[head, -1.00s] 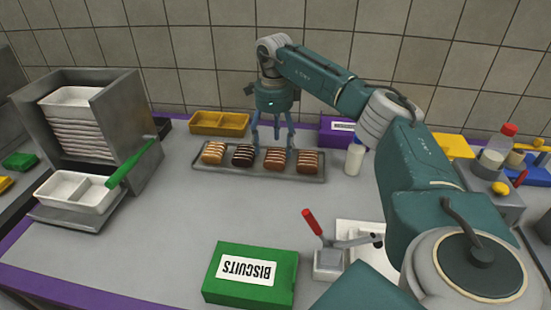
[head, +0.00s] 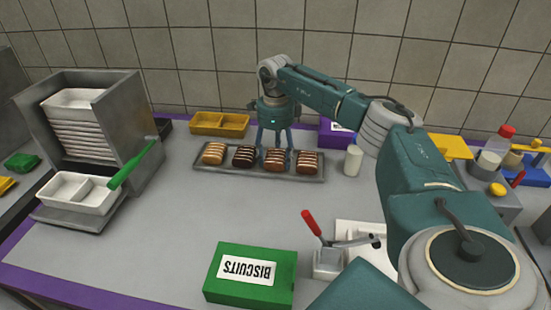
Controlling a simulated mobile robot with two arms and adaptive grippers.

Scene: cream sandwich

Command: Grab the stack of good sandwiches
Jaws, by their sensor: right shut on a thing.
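A grey metal tray (head: 222,174) at the back of the counter holds a row of sandwich stacks. From left to right they are a pale tan stack (head: 214,153), a dark chocolate-brown stack (head: 244,156), a reddish-brown stack (head: 276,162) and another brown stack (head: 307,162). My right gripper (head: 275,158) points down from above, with its fingers on either side of the reddish-brown stack. It is shut on that stack, which still appears to rest on the tray. My left gripper is not in view.
A green biscuits box (head: 250,288) and a red-handled lever device (head: 327,262) are in front. A bottle (head: 353,161) stands right of the tray. Mid-counter is clear.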

